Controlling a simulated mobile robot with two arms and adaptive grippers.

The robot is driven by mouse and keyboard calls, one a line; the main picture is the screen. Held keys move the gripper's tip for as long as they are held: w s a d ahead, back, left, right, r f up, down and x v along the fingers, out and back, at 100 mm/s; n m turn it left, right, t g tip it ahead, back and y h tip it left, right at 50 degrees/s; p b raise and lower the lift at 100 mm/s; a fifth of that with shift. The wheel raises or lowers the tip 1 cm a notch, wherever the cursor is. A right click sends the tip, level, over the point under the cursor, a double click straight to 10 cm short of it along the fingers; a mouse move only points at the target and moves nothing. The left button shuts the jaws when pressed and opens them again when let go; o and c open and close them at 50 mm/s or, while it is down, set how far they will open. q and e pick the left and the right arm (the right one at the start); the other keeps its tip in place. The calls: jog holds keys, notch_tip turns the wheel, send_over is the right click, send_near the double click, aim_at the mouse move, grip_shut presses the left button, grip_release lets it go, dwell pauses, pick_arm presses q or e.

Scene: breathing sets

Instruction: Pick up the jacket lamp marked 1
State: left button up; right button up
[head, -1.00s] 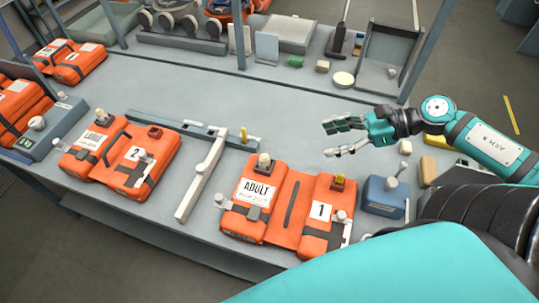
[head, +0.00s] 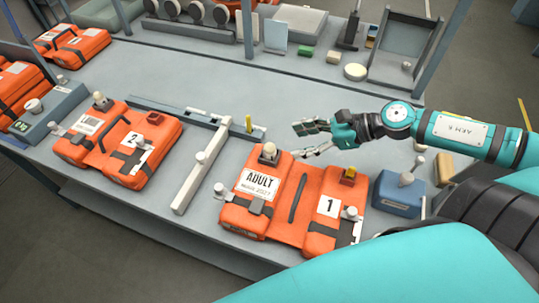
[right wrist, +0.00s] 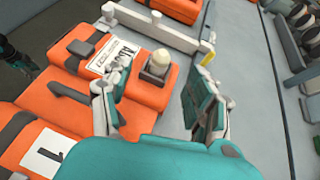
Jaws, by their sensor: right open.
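The orange jacket marked 1 (head: 290,236) lies on the bench with an ADULT label and a number 1 patch. A pale domed lamp (head: 269,152) stands upright in a dark holder at its upper left corner; it also shows in the right wrist view (right wrist: 160,61). My right gripper (head: 303,140) is open and empty, above the bench to the right of the lamp. In the right wrist view its fingers (right wrist: 155,88) are spread, with the lamp beyond the gap between them and apart from both. My left gripper does not show in the head view.

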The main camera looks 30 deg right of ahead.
aim_at(274, 145)
jog(key=shift+b+x, duration=0.35)
jog(key=shift+x, duration=0.7)
jog(key=shift+w+a+f, duration=0.2)
jog(key=shift+w+a, duration=0.1)
jog(key=shift+w, duration=0.1)
jog(key=p+x, duration=0.1)
jog(key=x, duration=0.2)
jog(key=shift+w+a+f+p, duration=0.1)
jog(key=shift+w+a+p, duration=0.1)
jog(key=shift+p, duration=0.15)
jog(key=shift+w+a+f, duration=0.15)
jog(key=shift+f, duration=0.1)
grip_shut()
